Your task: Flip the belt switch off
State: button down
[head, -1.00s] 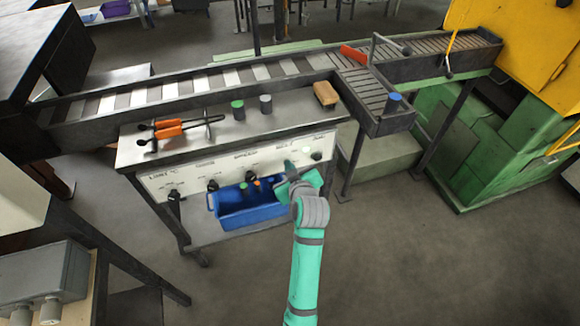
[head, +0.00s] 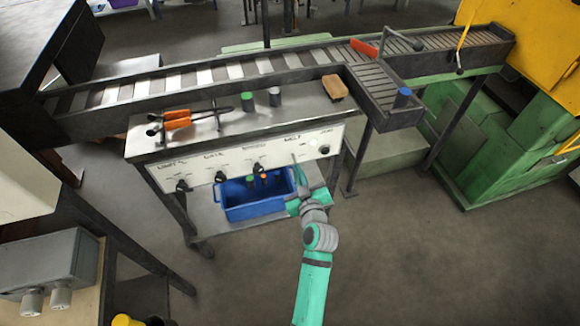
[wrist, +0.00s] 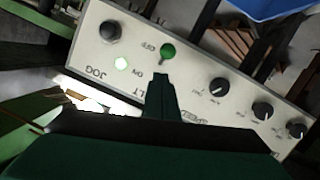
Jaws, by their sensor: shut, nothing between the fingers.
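The belt switch (wrist: 168,50) is a small lever with a green ball on the white control panel (wrist: 95,35). In the wrist view the panel appears upside down, and the ball sits beside the OFF label, with ON nearer my gripper. The lever seems to lean to the OFF side. My gripper (wrist: 163,80) is shut and empty, its tip just by the lever's base; I cannot tell whether they touch. In the head view my gripper (head: 295,160) is in front of the panel (head: 215,165) under the BELT label, and the switch is not clearly visible.
A pale light (wrist: 121,64) and a black JOG knob (wrist: 110,31) flank the switch; several black knobs (wrist: 219,88) lie on its other side. A blue bin (head: 245,210) stands below the panel. The conveyor (head: 200,75) runs behind the bench.

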jog(key=shift+s+f, duration=0.15)
jog(key=shift+f, duration=0.95)
jog(key=shift+s+f, duration=0.1)
jog(key=shift+f, duration=1)
jog(key=shift+a, duration=0.15)
jog(key=f+v, duration=0.1)
jog(key=v, duration=1)
jog(key=shift+s+a, duration=0.25)
jog(key=shift+s, duration=0.3)
jog(key=shift+w, duration=0.1)
